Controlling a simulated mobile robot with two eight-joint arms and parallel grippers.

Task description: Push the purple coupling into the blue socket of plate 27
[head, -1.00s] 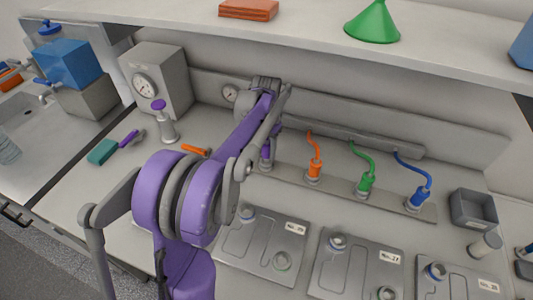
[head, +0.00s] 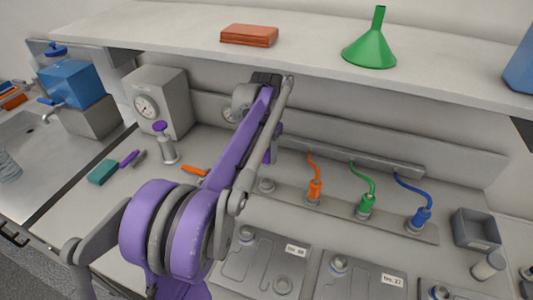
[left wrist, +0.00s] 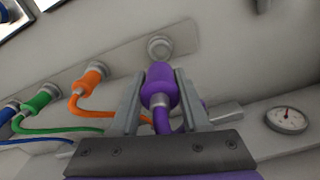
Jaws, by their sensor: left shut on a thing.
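The purple coupling (left wrist: 160,88) is held between the fingers of my left gripper (left wrist: 159,80), which is shut on it; its purple hose curls behind. In the head view the coupling (head: 267,156) is partly hidden by my arm, above a bare grey dock (head: 267,185). This dock (left wrist: 160,46) also shows in the left wrist view, empty and apart from the coupling's tip. Plate 27 (head: 352,288) lies at the bottom of the head view, partly cut off. Its blue-ringed socket (head: 338,262) is near its upper left corner, empty. My right gripper is not in view.
The orange (head: 315,190), green (head: 366,205) and blue (head: 419,217) couplings stand on the dock strip, hoses rising to the wall. A neighbouring plate (head: 262,257) lies left of plate 27. A shelf (head: 310,50) overhangs behind. A grey bin (head: 476,229) stands at the right.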

